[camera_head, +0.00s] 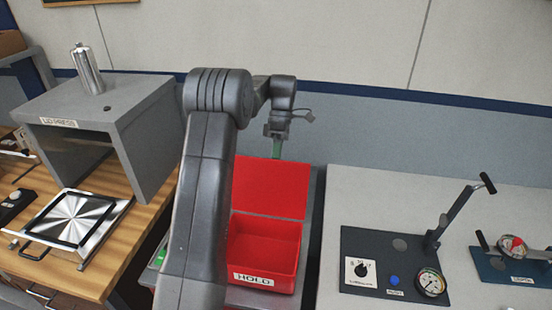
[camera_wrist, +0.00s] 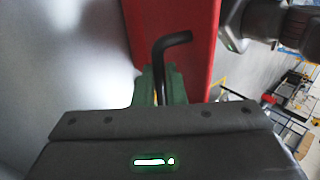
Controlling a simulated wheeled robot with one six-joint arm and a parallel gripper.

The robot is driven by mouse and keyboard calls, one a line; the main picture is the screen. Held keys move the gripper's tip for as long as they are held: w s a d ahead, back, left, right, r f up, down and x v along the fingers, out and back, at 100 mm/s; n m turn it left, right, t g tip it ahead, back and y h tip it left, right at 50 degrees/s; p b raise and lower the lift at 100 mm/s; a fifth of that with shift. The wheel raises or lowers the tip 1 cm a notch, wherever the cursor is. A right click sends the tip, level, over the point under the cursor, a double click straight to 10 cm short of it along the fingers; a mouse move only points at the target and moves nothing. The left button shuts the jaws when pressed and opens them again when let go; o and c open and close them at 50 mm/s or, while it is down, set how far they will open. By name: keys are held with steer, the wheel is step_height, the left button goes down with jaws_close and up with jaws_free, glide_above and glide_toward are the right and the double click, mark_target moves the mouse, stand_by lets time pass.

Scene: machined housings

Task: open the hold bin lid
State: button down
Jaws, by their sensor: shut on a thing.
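The red hold bin (camera_head: 262,282) stands right of my arm, with a white HOLD label on its front; part of its left side is hidden behind my arm. Its red lid (camera_head: 270,188) is raised at the back, and the empty-looking inside of the bin shows. My gripper (camera_head: 277,146) is at the top edge of the raised lid. In the wrist view my green fingers (camera_wrist: 161,88) are shut on the lid's black bent handle (camera_wrist: 172,42), with the red lid (camera_wrist: 200,60) behind it.
A grey box-shaped press (camera_head: 150,110) with a metal cylinder (camera_head: 86,70) on top stands on the wooden bench at left. A dark test fixture (camera_head: 395,265) with a lever and gauge is on the pale table at right. The wall is close behind the lid.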

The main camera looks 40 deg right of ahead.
steer(key=shift+f, duration=0.35)
steer(key=c, duration=1.5)
jaws_free()
steer(key=shift+r, duration=0.2)
